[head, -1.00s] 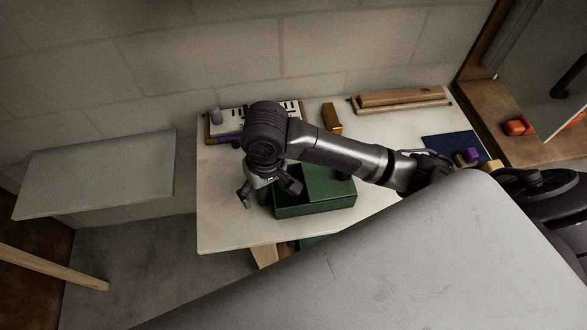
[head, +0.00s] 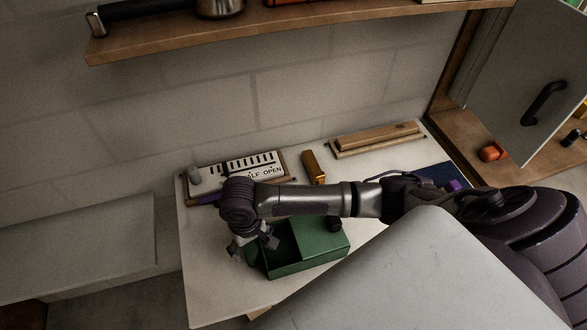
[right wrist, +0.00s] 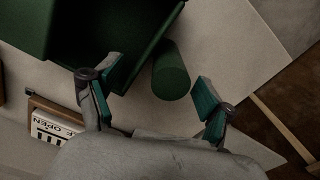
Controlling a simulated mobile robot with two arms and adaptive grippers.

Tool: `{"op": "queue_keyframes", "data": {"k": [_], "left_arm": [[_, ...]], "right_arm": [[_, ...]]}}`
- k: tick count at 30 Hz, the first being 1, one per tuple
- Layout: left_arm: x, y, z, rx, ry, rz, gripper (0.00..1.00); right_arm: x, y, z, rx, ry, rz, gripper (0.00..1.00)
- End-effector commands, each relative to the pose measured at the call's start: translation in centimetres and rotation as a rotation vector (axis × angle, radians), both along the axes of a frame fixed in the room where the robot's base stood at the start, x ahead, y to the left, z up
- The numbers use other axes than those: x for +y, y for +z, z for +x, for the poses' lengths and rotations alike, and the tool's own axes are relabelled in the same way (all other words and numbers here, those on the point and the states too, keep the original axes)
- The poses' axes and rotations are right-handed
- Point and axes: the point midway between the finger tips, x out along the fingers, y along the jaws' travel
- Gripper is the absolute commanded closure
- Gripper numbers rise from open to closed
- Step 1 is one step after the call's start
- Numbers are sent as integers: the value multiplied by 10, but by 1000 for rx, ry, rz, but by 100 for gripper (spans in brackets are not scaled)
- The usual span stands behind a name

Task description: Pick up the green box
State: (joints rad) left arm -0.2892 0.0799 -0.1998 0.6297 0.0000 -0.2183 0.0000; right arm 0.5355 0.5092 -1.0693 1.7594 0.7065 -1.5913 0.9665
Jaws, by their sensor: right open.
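The green box (head: 313,262), open on top with one part covered, sits on the pale table (head: 210,290). My right gripper (head: 252,246) is open at the box's left end, pointing down. In the right wrist view the box (right wrist: 90,35) fills the upper left. One finger of my right gripper (right wrist: 157,88) overlaps the box's near wall; I cannot tell if it touches. A short green cylinder (right wrist: 172,72) beside the box shows between the spread fingers, apart from them in the picture. My left gripper is not in view.
Behind the arm lie a white sign board (head: 257,166) marked "HALF OPEN", a yellow-brown block (head: 314,167) and a wooden piece (head: 375,138). A dark blue mat (head: 440,176) lies at right. A wooden shelf (head: 300,35) runs along the wall above. The table's front left is clear.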

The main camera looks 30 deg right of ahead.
Motion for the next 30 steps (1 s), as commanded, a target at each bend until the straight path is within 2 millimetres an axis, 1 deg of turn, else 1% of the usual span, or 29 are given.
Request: {"op": "queue_keyframes", "data": {"k": [1, 3, 7, 12, 16, 23, 24, 26, 27, 29, 30], "left_arm": [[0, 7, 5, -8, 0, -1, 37], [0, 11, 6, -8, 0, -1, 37], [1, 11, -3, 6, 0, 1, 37], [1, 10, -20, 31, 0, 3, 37], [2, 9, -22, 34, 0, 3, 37], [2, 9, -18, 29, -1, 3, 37], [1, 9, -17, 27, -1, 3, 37], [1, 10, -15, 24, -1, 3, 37], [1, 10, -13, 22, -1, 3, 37], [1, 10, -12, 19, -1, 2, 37], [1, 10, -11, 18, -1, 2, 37]], "right_arm": [[0, -6, -2, 4, -1, -3, 18], [0, -17, -3, 3, -1, -3, 18], [1, -34, -2, 2, -1, -1, 18], [1, -41, -2, -1, 0, 0, 18], [1, -41, -2, -1, 0, 0, 18], [1, -40, -2, 0, 0, -1, 57], [1, -40, -2, -1, 0, 0, 63], [1, -40, -2, -1, 0, 0, 73], [1, -40, -2, -1, 0, 0, 80], [1, -40, -2, -1, 0, 0, 90], [1, -40, -2, -1, 0, 0, 93]]}}
